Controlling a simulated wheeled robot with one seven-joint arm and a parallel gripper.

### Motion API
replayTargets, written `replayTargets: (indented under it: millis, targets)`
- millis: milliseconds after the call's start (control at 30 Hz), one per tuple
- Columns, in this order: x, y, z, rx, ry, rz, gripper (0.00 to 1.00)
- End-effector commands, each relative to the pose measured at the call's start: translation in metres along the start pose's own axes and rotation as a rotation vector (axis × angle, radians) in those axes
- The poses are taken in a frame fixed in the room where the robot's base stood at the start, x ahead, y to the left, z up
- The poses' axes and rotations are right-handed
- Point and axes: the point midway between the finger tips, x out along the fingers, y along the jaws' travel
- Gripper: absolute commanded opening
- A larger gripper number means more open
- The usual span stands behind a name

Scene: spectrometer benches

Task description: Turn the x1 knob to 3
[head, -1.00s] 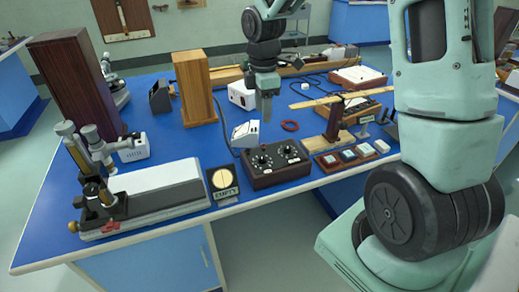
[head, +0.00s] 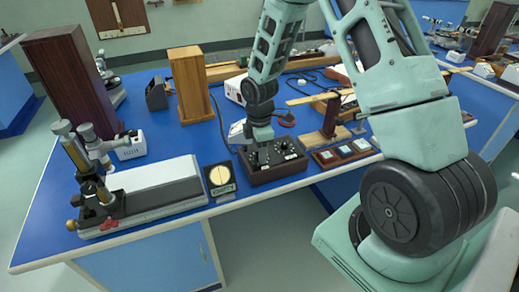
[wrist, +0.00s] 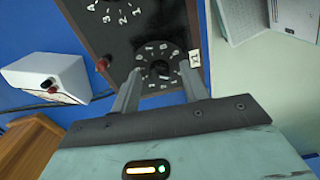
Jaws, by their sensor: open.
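The dark control box (head: 280,172) with two numbered dials stands near the front edge of the bench. My gripper (head: 262,158) points down over its left dial, with the right dial (head: 289,149) uncovered. In the wrist view, my open gripper (wrist: 160,82) has one finger on either side of the near black knob (wrist: 158,69), which has a white number ring. I cannot tell whether the fingers touch it. A small white label (wrist: 195,58) beside this dial is too blurred to read surely, and so is the pointer setting. The other dial (wrist: 114,8) is partly cut off.
The round dial with the "EMPTY" plate (head: 220,178) is left of the box. A wooden cabinet (head: 190,85) stands behind.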

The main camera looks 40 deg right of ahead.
Motion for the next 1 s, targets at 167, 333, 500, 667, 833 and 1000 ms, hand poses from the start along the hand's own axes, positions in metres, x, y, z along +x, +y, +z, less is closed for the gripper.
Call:
replayTargets:
  millis: [167, 333, 500, 667, 833, 1000]
  targets:
    - [0.0008, 0.0003, 0.0001, 0.001, 0.0, 0.001, 0.45]
    - [0.0006, 0.0003, 0.0002, 0.001, 0.0, 0.001, 0.2]
    - [0.0005, 0.0001, 0.0002, 0.001, 0.0, 0.0, 0.0]
    - [0.0004, 0.0, 0.0002, 0.012, 0.0, 0.0, 0.0]
    - [0.0003, 0.0001, 0.0003, 0.065, -0.001, 0.0, 0.0]
    - [0.0002, 0.0004, 0.0006, 0.17, -0.002, 0.0, 0.0]
